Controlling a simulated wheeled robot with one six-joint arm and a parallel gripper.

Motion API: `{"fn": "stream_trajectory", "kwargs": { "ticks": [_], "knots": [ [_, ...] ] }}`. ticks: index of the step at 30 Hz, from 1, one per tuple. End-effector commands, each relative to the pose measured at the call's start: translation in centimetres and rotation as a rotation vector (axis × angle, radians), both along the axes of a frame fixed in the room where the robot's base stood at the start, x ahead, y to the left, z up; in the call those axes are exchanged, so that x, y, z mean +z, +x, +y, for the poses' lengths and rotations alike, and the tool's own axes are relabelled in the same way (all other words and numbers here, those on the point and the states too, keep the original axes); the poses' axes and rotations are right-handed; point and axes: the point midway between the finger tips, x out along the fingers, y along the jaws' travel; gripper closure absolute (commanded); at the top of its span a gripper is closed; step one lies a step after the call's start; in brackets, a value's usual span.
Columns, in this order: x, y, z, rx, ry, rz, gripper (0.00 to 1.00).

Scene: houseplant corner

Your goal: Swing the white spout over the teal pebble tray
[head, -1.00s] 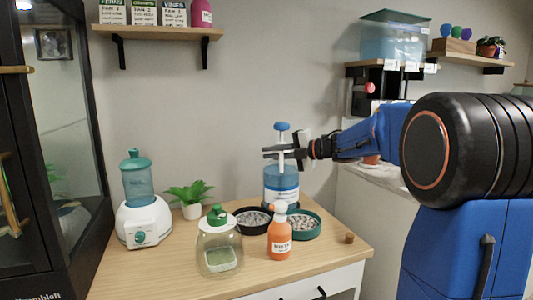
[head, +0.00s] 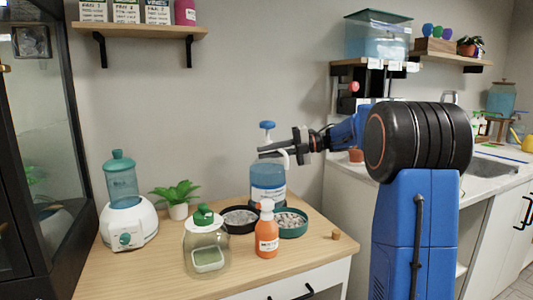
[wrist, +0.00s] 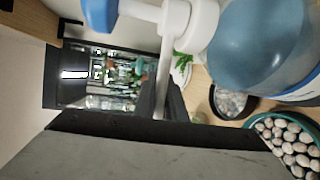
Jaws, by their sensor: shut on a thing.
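A blue pump bottle (head: 267,176) with a blue knob (head: 267,125) stands upright at the back of the wooden table. Its white spout (head: 286,158) points to the right and front of the bottle in the head view. My gripper (head: 266,153) reaches in from the right and is shut on the spout, whose tube (wrist: 163,62) runs between the fingers in the wrist view. The teal pebble tray (head: 292,235) sits in front and right of the bottle, below the spout's side. I cannot tell whether the tip is exactly over it.
A black pebble tray (head: 239,231) sits left of the teal one. An orange spray bottle (head: 266,238) and a glass jar with green lid (head: 207,248) stand in front. A plant (head: 177,200) and a white-and-teal device (head: 128,220) are left. A small cork (head: 336,234) lies right.

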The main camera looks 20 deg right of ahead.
Motion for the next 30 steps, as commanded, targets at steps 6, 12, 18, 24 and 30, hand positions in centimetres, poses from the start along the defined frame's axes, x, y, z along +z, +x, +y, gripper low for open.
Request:
{"fn": "stream_trajectory", "kwargs": {
  "ticks": [6, 12, 18, 24, 30],
  "knots": [
    [-0.1, 0.0, -0.1, -0.002, -0.001, 0.002, 1.00],
    [-0.1, 0.0, -0.1, -0.002, -0.001, 0.001, 0.71],
    [0.0, 0.0, -0.1, -0.002, -0.001, 0.001, 0.71],
    [0.2, -0.4, -1.5, -0.005, -0.001, -0.001, 0.71],
    [0.8, -1.6, -4.9, -0.006, -0.001, 0.000, 0.71]
  ]
}}
